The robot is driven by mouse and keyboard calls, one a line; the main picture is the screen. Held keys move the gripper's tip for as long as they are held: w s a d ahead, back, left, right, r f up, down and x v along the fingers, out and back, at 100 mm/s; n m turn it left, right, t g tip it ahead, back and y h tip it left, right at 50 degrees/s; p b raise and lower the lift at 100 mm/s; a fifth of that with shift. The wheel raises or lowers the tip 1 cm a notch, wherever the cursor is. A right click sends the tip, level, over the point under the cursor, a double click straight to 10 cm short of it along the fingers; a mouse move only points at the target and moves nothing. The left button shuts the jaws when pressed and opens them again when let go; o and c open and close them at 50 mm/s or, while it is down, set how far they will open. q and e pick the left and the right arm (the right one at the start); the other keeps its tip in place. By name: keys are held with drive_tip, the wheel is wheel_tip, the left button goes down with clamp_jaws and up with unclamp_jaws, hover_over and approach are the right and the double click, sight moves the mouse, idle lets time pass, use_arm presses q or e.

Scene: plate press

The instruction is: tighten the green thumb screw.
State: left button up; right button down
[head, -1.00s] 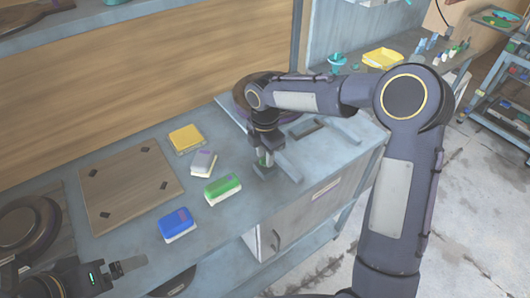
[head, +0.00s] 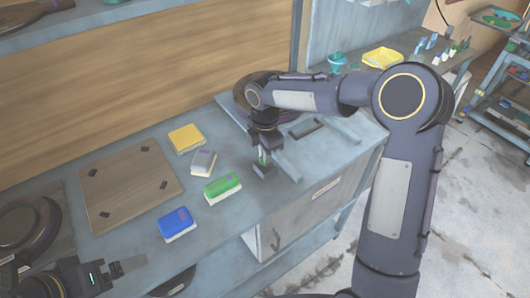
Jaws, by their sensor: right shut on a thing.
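The green thumb screw (head: 262,155) shows as a small green bit between the fingers of my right gripper (head: 263,158). It sits above a small grey block (head: 264,171) at the front edge of the bench. My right gripper points down and is shut on it. Most of the screw is hidden by the fingers, so its turn and seating cannot be told. My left gripper (head: 130,266) is low at the left, away from the screw, with its fingers close together; whether they are shut is unclear.
A wooden board (head: 130,187) lies further left. A dark round plate (head: 255,95) stands behind my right gripper, beside grey rails (head: 341,130).

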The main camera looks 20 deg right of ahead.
drive_tip(key=m, duration=0.8)
drive_tip(key=shift+m+b, duration=0.35)
drive_tip(key=shift+m, duration=0.05)
drive_tip(key=m, duration=0.4)
drive_tip(key=shift+m, duration=0.3)
drive_tip(key=m, duration=1.2)
drive_tip(key=shift+m, duration=0.3)
drive_tip(key=m+p, duration=0.1)
drive_tip(key=m, duration=0.3)
drive_tip(key=shift+r, duration=0.1)
drive_tip(key=shift+m+p, duration=0.4)
drive_tip(key=shift+m, duration=1.8)
